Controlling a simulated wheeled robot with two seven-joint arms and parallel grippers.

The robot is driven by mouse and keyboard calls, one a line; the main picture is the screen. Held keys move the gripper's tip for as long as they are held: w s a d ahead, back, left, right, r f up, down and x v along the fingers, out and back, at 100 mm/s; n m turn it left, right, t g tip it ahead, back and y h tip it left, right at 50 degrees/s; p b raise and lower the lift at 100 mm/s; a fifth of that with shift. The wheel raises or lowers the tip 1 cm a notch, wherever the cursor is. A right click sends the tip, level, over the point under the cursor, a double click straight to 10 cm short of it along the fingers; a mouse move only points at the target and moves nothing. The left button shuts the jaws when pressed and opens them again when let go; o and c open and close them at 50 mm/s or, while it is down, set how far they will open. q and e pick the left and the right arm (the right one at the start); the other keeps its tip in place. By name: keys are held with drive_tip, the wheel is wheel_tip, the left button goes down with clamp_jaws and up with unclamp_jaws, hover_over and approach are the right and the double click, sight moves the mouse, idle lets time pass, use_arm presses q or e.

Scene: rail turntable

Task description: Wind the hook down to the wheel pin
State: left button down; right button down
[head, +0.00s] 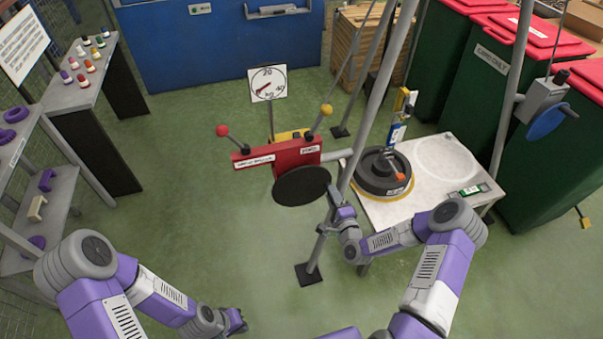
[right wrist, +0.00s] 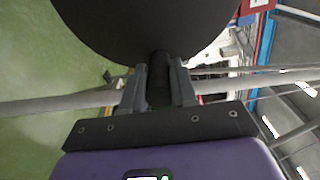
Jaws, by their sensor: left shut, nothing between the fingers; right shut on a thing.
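A red winch box (head: 292,155) with a red-knobbed and a yellow-knobbed lever is mounted by the tripod leg. A black disc (head: 300,187) is on its near side. My right gripper (head: 336,192) is at the disc's right edge. In the right wrist view its fingers are shut on a dark handle (right wrist: 160,76) at the disc's rim. A blue and yellow block (head: 399,117), perhaps the hook block, is above a black wheel (head: 378,187) on the pale table. An orange piece, perhaps the pin, shows on the wheel. My left gripper (head: 238,322) is shut and empty, low at left.
A round dial (head: 267,83) stands behind the winch. Tripod legs (head: 378,95) cross the middle. A grey unit with a blue disc (head: 547,121) is on the right leg. Green bins (head: 487,75) stand at right, shelves at left. The green floor between is clear.

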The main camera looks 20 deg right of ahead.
drive_tip(key=c, duration=0.7)
unclamp_jaws()
drive_tip(key=s, duration=0.8)
drive_tip(key=shift+s, duration=0.1)
drive_tip(key=shift+w+b, duration=0.85)
drive_tip(key=shift+w, duration=3.25)
